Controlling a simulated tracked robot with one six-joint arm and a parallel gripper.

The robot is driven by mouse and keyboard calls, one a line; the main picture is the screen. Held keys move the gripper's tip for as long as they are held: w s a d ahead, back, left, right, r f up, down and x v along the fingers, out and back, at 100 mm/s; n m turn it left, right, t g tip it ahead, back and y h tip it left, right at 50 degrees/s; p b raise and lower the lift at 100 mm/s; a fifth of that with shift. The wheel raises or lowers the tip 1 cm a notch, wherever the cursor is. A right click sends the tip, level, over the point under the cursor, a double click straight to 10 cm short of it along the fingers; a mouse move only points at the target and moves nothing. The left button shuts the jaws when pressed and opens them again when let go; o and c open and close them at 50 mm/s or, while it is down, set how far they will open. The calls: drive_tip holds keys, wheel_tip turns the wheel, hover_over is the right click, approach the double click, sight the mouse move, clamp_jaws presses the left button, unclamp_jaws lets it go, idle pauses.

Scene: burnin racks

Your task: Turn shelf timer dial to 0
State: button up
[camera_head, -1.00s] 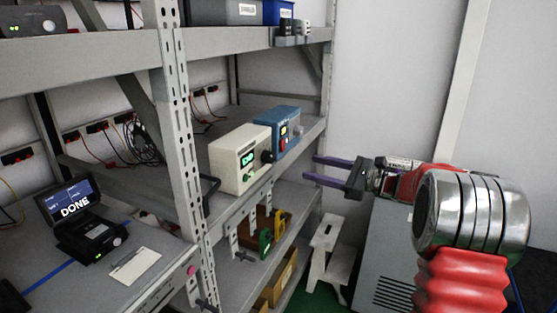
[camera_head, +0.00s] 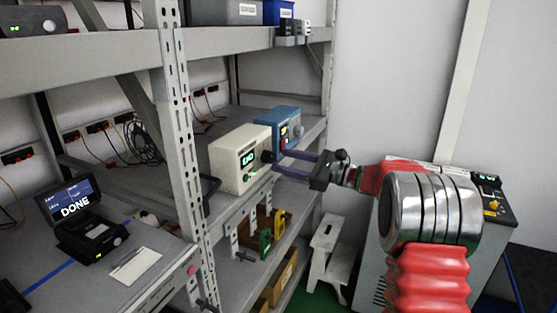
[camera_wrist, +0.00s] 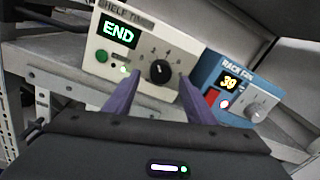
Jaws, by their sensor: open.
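The shelf timer is a cream box (camera_head: 230,160) on the middle shelf. In the wrist view its front panel (camera_wrist: 113,62) shows a green "END" display, a green button and a black dial (camera_wrist: 159,71) with small numerals around it. The dial's exact setting is too small to read. My gripper (camera_head: 278,160) is open and empty, its two purple fingers pointing at the timer's front. In the wrist view the fingertips (camera_wrist: 161,78) appear on either side of the dial's lower part; I cannot tell whether they touch it.
A blue rack fan box (camera_head: 284,130) stands right beside the timer; its display (camera_wrist: 230,82) looks like 39, and it has a grey knob (camera_wrist: 258,111). A rack upright (camera_head: 180,150) stands left of the timer. A white step stool (camera_head: 325,250) is on the floor below.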

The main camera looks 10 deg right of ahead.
sight(272, 158)
drive_tip(key=shift+x, duration=1.9)
drive_tip(key=shift+c, duration=0.3)
drive_tip(key=c, duration=0.9)
drive_tip(key=shift+d, duration=0.4)
drive_tip(key=shift+c, duration=0.4)
drive_tip(key=shift+a, duration=0.25)
